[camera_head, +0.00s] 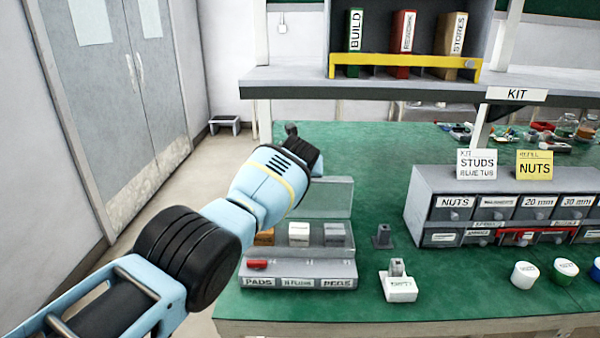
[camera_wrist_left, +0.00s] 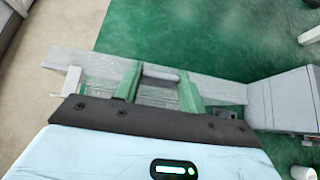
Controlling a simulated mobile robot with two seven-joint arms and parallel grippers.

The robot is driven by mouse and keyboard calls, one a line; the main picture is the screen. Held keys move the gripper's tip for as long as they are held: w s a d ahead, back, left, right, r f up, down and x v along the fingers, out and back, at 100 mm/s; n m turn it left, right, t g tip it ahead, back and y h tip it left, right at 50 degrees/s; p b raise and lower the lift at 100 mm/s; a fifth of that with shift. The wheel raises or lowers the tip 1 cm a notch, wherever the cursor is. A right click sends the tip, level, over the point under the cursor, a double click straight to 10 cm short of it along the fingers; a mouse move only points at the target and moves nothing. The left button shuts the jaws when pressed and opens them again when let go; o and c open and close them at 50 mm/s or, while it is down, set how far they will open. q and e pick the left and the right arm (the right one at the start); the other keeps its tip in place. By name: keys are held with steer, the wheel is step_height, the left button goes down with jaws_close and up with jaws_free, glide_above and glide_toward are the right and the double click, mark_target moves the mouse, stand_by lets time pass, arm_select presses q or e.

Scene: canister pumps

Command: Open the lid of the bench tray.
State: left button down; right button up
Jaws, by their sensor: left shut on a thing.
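The bench tray (camera_head: 299,282) is grey, with labels along its front, and stands on the green bench near its left end. Its clear lid (camera_head: 328,197) stands raised above the back of the tray, so the compartments show open in front. My left arm reaches over the tray from the left and hides part of it; its fingertips are hidden in the head view. In the left wrist view my left gripper (camera_wrist_left: 160,88) has its green fingers shut on a pale bar, which appears to be the lid's handle. My right gripper is not in view.
To the right stand a grey peg piece (camera_head: 383,236), a white block (camera_head: 398,287) and a drawer cabinet (camera_head: 425,207). A shelf (camera_head: 400,82) overhangs the bench.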

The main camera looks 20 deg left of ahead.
arm_select(q)
steer(key=shift+w+r, duration=0.2)
steer(key=shift+r, duration=0.2)
steer(key=c, duration=1.1)
jaws_free()
steer(key=shift+o, duration=1.2)
steer(key=shift+s+f, duration=0.1)
steer(key=shift+f, duration=0.1)
